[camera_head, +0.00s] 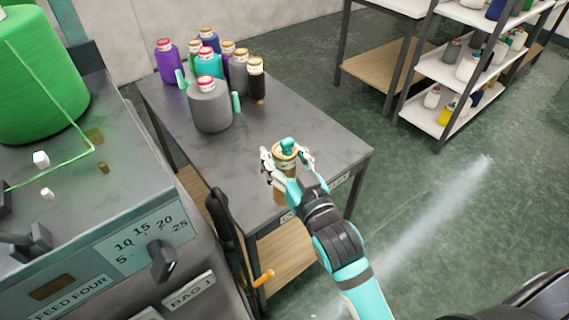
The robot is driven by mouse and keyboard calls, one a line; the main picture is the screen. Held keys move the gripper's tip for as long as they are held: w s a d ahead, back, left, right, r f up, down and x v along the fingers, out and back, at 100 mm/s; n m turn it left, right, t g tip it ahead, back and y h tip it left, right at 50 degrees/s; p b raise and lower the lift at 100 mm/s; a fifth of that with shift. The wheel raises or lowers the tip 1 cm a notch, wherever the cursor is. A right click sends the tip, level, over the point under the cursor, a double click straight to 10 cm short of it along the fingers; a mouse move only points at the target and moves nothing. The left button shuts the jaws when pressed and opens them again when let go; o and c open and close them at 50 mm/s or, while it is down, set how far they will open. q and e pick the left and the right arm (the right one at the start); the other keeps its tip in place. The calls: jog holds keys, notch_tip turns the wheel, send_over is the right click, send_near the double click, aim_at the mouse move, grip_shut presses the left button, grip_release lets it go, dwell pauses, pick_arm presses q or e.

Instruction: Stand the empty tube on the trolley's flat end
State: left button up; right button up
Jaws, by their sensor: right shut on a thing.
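The empty tube (279,190) is a tan, upright-looking cylinder. My right gripper (287,160) is shut on it near its top, with pale fingers on both sides. The tube shows over the near end of the grey trolley top (325,140). I cannot tell whether its lower end touches the surface, since the gripper and arm hide part of it. My left gripper is not in view.
Several yarn cones, among them a large grey one (210,106), stand at the trolley's far end. The middle of its top is clear. A machine with a green cone (38,80) is at the left. A shelf rack (440,72) stands at the upper right.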

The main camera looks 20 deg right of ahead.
jog(key=w, duration=0.1)
jog(key=w+b, duration=0.1)
jog(key=w, duration=0.1)
jog(key=shift+a+f, duration=0.35)
jog(key=shift+a, duration=0.05)
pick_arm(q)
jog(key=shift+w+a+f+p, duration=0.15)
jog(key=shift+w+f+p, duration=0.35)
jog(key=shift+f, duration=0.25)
pick_arm(e)
jog(key=w+d+f, duration=0.2)
jog(key=w+d, duration=0.1)
jog(key=w, duration=0.4)
jog(key=w+d+f, duration=0.2)
jog(key=w+d, duration=0.2)
jog(key=w, duration=0.2)
jog(key=shift+w+d+f, duration=0.2)
jog(key=shift+w+f, duration=0.05)
jog(key=shift+w, duration=0.15)
jog(key=o, duration=1.1)
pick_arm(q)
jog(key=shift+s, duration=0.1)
pick_arm(e)
jog(key=shift+o, duration=0.2)
jog(key=shift+s, duration=0.1)
